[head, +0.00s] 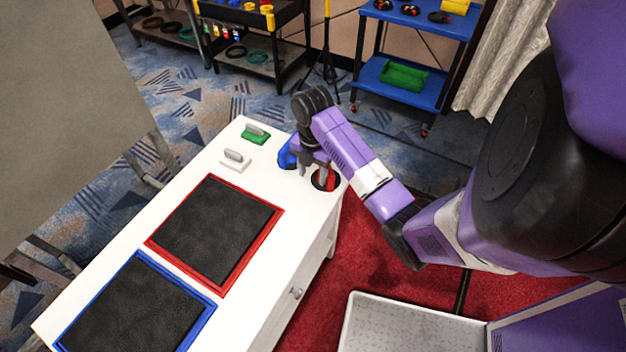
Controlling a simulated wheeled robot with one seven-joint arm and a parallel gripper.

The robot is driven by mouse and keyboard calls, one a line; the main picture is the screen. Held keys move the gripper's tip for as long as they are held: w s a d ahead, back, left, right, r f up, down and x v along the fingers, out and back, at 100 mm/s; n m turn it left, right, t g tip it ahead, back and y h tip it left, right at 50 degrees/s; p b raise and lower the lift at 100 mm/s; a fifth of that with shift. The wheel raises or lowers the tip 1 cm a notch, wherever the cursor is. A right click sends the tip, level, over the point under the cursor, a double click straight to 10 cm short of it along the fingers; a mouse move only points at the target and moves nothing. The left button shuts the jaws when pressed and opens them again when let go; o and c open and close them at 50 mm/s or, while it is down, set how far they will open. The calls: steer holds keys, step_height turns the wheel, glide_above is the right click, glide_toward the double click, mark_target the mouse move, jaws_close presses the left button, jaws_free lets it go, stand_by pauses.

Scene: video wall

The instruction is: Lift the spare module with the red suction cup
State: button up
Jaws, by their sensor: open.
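The red suction cup (331,182) sits at the right end of the white cabinet top, partly hidden by my gripper. My gripper (315,174) points down at the cup with its fingers apart. I cannot tell whether the fingers touch it. A blue suction cup (286,156) stands just left of my gripper, also partly covered. Two dark square modules lie flat on the cabinet: one in a red frame (213,228) and one in a blue frame (134,312). The pictures do not show which of them is the spare.
The white cabinet top (190,183) also bears a green-based handle (256,133) and a white-based handle (235,160). A blue cart (400,88) and a black tool cart (262,40) stand behind. A large grey panel (60,110) rises at the left.

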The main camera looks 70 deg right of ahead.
mark_target(312, 190)
steer(key=f, duration=0.4)
steer(key=shift+a+f, duration=0.15)
steer(key=shift+a, duration=0.1)
steer(key=shift+w+d, duration=0.1)
steer(key=shift+d, duration=0.05)
steer(key=shift+r, duration=0.25)
jaws_close()
stand_by(0.6)
jaws_free()
steer(key=shift+r, duration=0.15)
step_height(312, 190, up, 8)
steer(key=shift+s+b, duration=0.3)
steer(key=shift+b, duration=0.1)
